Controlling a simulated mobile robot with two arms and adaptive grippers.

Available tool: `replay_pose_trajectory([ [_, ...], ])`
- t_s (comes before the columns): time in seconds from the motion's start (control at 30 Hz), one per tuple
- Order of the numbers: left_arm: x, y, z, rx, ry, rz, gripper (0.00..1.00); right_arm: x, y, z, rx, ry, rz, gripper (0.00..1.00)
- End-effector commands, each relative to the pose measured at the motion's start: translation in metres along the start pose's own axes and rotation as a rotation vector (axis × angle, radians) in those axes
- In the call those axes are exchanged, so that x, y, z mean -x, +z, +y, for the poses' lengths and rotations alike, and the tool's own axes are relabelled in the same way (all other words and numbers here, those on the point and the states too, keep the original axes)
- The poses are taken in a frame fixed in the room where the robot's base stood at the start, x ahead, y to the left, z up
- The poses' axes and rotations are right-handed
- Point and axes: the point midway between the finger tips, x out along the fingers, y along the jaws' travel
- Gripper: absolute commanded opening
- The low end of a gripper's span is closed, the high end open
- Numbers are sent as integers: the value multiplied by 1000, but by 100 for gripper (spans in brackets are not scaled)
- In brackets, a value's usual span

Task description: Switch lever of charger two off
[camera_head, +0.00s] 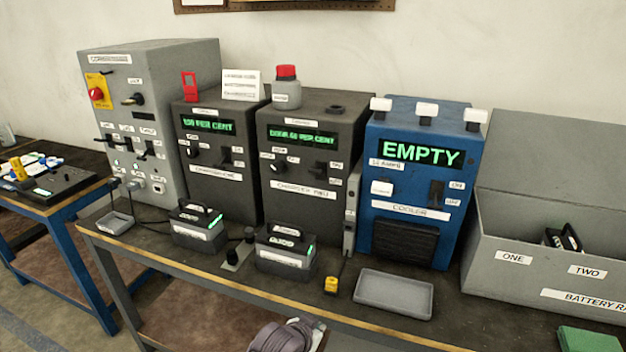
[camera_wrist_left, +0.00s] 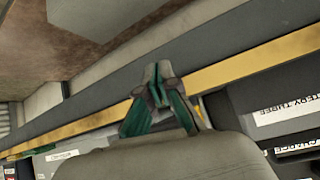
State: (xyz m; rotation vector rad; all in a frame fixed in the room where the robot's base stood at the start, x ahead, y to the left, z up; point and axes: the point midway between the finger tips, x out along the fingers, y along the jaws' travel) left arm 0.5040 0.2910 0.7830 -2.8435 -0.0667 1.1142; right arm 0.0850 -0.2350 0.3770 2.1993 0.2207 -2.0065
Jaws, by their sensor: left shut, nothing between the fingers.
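Charger two (camera_head: 303,190) is a dark grey box with a green lit display, in the middle of the bench in the head view. Its small dark lever (camera_head: 321,168) is on the right of its front, between small white labels; its exact position is too small to tell. A dark knob (camera_head: 279,164) is on the left of the front. My left gripper (camera_wrist_left: 158,85) is shut and empty in the left wrist view, near the bench's yellow edge. In the head view, a grey rounded part of it (camera_head: 285,336) shows at the bottom, below and apart from the charger. My right gripper is out of view.
Two batteries (camera_head: 285,250) (camera_head: 198,228) stand in front of the chargers. The other charger (camera_head: 210,165) is left, the blue cooler (camera_head: 418,185) right. A grey tray (camera_head: 394,294) and small yellow object (camera_head: 330,285) lie near the front edge. The battery rack (camera_head: 545,260) is at right.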

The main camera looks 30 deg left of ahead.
Motion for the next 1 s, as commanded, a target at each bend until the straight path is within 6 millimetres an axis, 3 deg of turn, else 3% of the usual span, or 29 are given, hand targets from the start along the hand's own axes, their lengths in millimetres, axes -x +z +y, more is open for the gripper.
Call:
replay_pose_trajectory([
  [0.07, 17, -28, -6, 4, -11, 63, 0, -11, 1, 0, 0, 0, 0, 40],
  [0.17, 36, -87, -28, 26, -43, 193, 0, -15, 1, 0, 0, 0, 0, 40],
  [0.27, 50, -148, -57, 59, -80, 344, 0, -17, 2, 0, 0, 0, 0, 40],
  [0.4, 83, -226, -96, 106, -129, 557, 0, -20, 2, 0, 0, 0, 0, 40],
  [0.5, 110, -268, -120, 134, -158, 683, 0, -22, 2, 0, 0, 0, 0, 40],
  [0.6, 132, -294, -136, 155, -176, 770, 0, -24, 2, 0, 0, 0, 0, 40],
  [0.7, 144, -307, -144, 167, -186, 815, 0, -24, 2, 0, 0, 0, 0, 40],
  [1.0, 148, -311, -147, 169, -190, 830, 0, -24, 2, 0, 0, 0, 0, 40],
])
